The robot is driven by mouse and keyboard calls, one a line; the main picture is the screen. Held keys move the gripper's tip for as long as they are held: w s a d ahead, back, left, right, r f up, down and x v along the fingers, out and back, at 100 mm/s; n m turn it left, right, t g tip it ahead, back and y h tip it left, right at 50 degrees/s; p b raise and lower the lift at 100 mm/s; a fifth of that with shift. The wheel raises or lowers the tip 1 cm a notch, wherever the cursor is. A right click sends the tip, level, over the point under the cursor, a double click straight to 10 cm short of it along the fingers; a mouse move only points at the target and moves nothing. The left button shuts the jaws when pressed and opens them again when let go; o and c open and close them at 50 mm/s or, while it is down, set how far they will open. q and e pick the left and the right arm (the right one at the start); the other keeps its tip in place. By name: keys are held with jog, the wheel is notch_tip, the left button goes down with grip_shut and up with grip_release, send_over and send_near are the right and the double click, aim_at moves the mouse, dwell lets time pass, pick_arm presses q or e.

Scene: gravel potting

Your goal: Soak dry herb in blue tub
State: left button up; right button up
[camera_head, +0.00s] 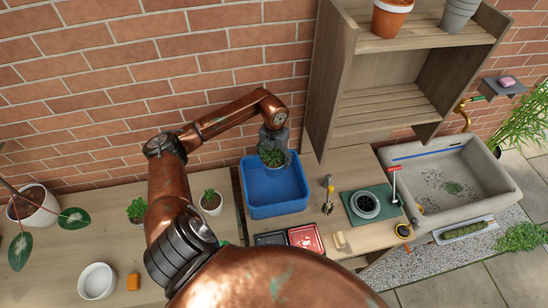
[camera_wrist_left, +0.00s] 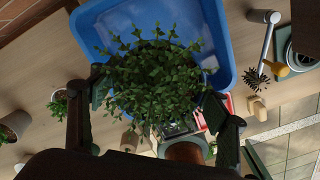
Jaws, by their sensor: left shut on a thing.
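A bushy green herb (camera_head: 272,157) is over the back part of the tub. My left gripper (camera_head: 274,143) reaches in from behind and above and is shut on the herb's pot, which the leaves mostly hide. In the left wrist view the herb (camera_wrist_left: 156,80) fills the space between the fingers, with the blue tub (camera_wrist_left: 222,42) behind it. I cannot tell whether the pot touches the tub floor. My right gripper is not in view.
Small potted plants (camera_head: 211,202) and a white bowl (camera_head: 97,281) stand left of the tub. A shelf (camera_head: 330,90) rises behind; a stone sink (camera_head: 500,180) is at far right.

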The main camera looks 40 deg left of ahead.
aim_at(274, 165)
pick_arm(q)
jog(key=shift+f+b, duration=1.1)
jog(key=shift+f, duration=0.9)
notch_tip(274, 165, down, 4)
jog(key=b, duration=0.3)
jog(key=shift+f, duration=0.1)
jog(key=shift+f+b, duration=1.35)
jog(key=shift+f, duration=0.7)
jog(key=shift+f+b, duration=1.05)
jog(key=shift+f, duration=0.75)
jog(key=shift+f+b, duration=0.3)
jog(key=shift+b, duration=0.05)
